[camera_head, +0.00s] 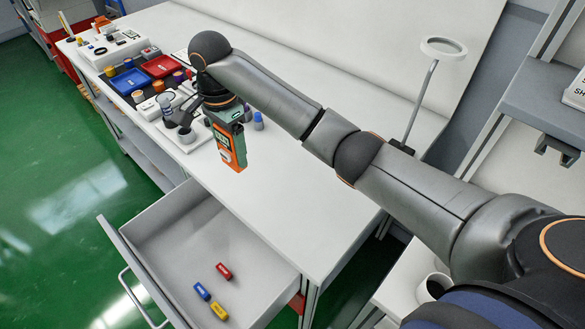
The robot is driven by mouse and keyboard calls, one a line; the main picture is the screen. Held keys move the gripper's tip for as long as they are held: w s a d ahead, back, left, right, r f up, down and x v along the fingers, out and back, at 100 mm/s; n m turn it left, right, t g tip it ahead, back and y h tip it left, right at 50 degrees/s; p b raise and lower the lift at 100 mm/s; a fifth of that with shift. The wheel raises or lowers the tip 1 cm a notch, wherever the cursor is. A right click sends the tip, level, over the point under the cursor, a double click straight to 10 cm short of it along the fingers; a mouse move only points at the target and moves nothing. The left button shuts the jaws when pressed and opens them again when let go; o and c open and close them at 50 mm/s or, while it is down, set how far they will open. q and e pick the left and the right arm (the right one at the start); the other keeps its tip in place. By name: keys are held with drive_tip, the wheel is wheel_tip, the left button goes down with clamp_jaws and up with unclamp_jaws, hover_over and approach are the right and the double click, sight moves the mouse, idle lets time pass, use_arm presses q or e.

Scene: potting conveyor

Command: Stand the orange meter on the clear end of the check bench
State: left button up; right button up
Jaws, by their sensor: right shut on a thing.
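The orange meter (231,151) has an orange and dark green body and hangs roughly upright, slightly tilted, below my right gripper (222,112). My right gripper is shut on its top; the fingers are partly hidden by the wrist. The meter appears to be above the white bench (300,190), to the right of the crowded end. Whether its foot touches the surface I cannot tell. My left gripper is not in view.
An open drawer (185,232) juts from the bench front, with red, blue and yellow blocks (221,271) inside. Bins (160,66) and small parts crowd the far left end. A ring lamp (442,48) stands at the back right. The bench's near right part is bare.

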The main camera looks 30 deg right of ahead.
drive_tip(key=s+d+f, duration=0.1)
drive_tip(key=d+f, duration=0.1)
drive_tip(key=d, duration=0.1)
drive_tip(key=s+d+f, duration=0.1)
drive_tip(key=d+f, duration=0.2)
drive_tip(key=d, duration=0.1)
drive_tip(key=s+d+f+p, duration=0.1)
drive_tip(key=d+f, duration=0.1)
drive_tip(key=d, duration=0.2)
drive_tip(key=shift+f, duration=0.4)
drive_tip(key=f, duration=0.1)
drive_tip(key=d+f, duration=0.1)
drive_tip(key=f, duration=0.1)
drive_tip(key=shift+s+f, duration=0.2)
drive_tip(key=shift+w+f, duration=0.1)
drive_tip(key=shift+f, duration=0.4)
drive_tip(key=o, duration=1.5)
drive_tip(key=shift+f, duration=0.15)
wheel_tip(320, 180, up, 12)
